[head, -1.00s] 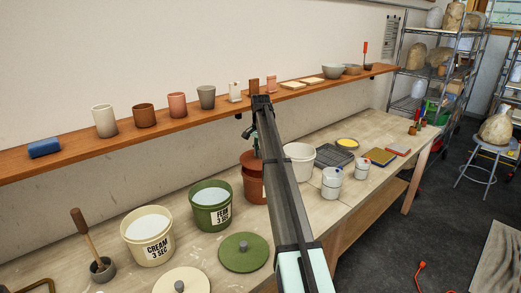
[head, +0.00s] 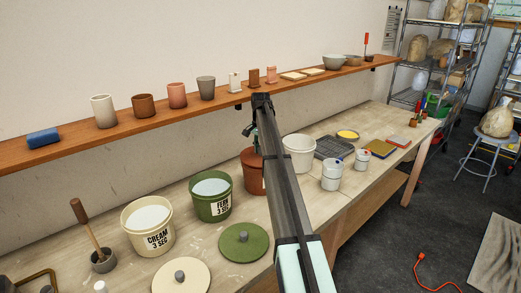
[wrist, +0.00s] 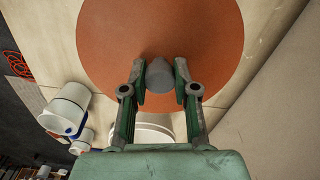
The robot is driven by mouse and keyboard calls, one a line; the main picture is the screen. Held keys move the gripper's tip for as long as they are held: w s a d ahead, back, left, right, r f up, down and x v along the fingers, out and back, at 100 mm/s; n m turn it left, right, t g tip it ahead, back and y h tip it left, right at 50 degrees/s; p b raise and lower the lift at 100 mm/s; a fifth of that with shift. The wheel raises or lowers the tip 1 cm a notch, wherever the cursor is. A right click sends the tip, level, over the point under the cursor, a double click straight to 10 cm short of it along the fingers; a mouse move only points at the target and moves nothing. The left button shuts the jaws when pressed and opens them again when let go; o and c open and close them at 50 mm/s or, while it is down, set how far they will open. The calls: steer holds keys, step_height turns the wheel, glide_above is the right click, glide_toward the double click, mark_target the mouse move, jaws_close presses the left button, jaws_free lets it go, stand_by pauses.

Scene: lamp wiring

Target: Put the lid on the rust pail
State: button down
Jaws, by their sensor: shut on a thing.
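In the wrist view a rust-orange round lid (wrist: 115,45) with a grey knob (wrist: 159,72) fills the upper middle. My gripper (wrist: 160,85) has its two fingers on either side of the knob, shut on it. The rust pail (head: 251,180) stands on the bench in the head view, right of the green FERN pail, partly hidden by my arm. Its top looks rust-coloured there. My fingertips are hidden behind my arm in the head view. I cannot tell whether the lid touches the pail or hangs above it.
The FERN pail (head: 211,207) and CREAM pail (head: 148,240) stand open to the left. A green lid (head: 226,249) and a cream lid (head: 165,278) lie in front. A white pail (head: 299,166) stands close right. A shelf (head: 70,147) with cups runs above the bench.

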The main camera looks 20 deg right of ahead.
steer(key=shift+f, duration=0.8)
steer(key=c, duration=0.8)
jaws_free()
steer(key=shift+r, duration=0.1)
